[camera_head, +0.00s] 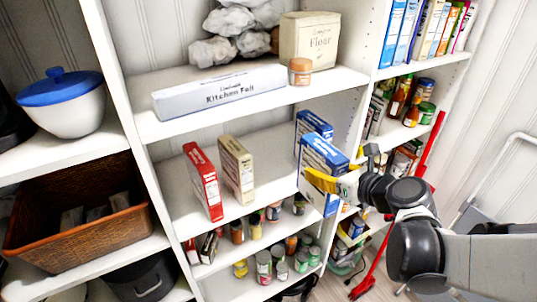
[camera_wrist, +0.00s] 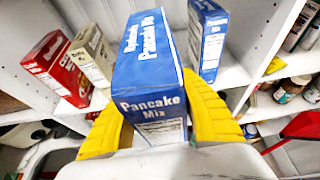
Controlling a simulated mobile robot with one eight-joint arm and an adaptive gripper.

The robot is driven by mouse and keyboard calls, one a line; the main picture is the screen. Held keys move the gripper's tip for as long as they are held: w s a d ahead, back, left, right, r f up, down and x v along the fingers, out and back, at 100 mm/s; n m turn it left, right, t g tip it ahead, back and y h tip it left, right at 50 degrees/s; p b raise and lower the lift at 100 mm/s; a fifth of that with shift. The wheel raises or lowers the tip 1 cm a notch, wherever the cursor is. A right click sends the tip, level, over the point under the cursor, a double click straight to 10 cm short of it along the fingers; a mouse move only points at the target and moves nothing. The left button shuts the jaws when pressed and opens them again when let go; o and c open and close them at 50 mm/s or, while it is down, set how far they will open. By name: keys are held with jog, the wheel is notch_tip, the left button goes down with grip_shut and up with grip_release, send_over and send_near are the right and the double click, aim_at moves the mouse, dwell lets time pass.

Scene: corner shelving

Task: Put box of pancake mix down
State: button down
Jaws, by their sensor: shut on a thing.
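The blue and white box of pancake mix (camera_wrist: 150,75) is held upright between the two yellow fingers of my gripper (camera_wrist: 157,125) in the wrist view. In the head view the same box (camera_head: 324,158) is at the right end of the middle shelf (camera_head: 265,150), over its front edge. My gripper (camera_head: 335,182) reaches it from the right and is shut on it. A second blue box (camera_head: 313,124) stands just behind it on the shelf and also shows in the wrist view (camera_wrist: 207,38). I cannot tell whether the held box touches the shelf.
A red box (camera_head: 203,181) and a beige box (camera_head: 236,168) stand to the left on the same shelf, with bare shelf between them and the blue boxes. Jars and cans (camera_head: 264,262) fill the shelves below. A white upright panel (camera_head: 357,85) bounds the right side.

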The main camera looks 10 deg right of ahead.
jog(key=r+b+x, duration=0.1)
jog(key=r+x, duration=0.1)
jog(key=x, duration=1.4)
jog(key=shift+w+a, duration=0.5)
jog(key=shift+w, duration=0.25)
jog(key=shift+b, duration=0.35)
jog(key=c, duration=0.9)
grip_release()
